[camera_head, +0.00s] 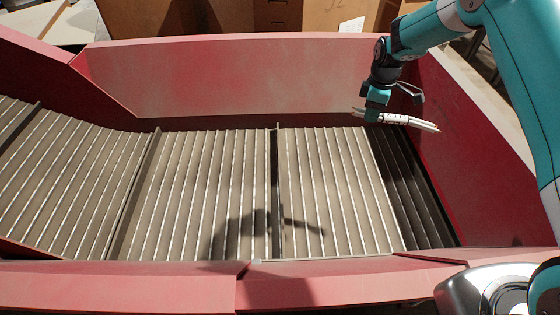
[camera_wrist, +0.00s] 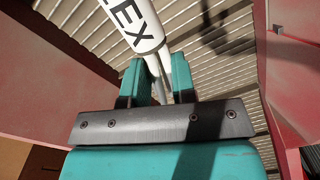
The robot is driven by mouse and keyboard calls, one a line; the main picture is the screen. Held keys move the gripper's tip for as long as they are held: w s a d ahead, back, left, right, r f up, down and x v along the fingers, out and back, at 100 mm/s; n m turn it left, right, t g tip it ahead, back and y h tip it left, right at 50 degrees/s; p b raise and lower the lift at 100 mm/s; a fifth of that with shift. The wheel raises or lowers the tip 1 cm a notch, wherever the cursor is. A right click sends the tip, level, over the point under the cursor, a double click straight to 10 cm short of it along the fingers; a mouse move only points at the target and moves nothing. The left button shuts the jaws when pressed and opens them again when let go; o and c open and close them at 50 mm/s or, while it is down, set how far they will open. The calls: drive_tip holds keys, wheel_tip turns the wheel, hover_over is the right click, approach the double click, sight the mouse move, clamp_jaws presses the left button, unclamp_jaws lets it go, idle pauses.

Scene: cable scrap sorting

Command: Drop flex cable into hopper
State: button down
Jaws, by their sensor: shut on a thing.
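The flex cable (camera_head: 408,121) is a short white piece with dark lettering and split, frayed-looking ends. In the wrist view the white cable (camera_wrist: 143,27) shows the letters "EX" and passes between the teal fingers. My gripper (camera_head: 375,112) is shut on it and holds it roughly level, above the right part of the hopper. In the wrist view my gripper (camera_wrist: 160,78) has its two fingers on either side of the cable's thinner part. The hopper (camera_head: 200,75) has worn red walls and a slatted grey conveyor floor (camera_head: 215,185), which is empty where I see it.
The hopper's red right wall (camera_head: 465,150) stands close to my arm. The near red rim (camera_head: 340,280) runs along the front. Cardboard boxes (camera_head: 325,15) stand behind the far wall. The slatted floor carries raised cross bars and the shadow of my arm.

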drive_tip(key=shift+f, duration=0.3)
drive_tip(key=c, duration=0.8)
unclamp_jaws()
drive_tip(key=shift+c, duration=0.2)
drive_tip(key=shift+r, duration=0.1)
wheel_tip(320, 180, up, 17)
drive_tip(key=b, duration=0.1)
drive_tip(key=shift+w+r, duration=0.15)
drive_tip(key=shift+w, duration=0.1)
drive_tip(key=shift+d, duration=0.1)
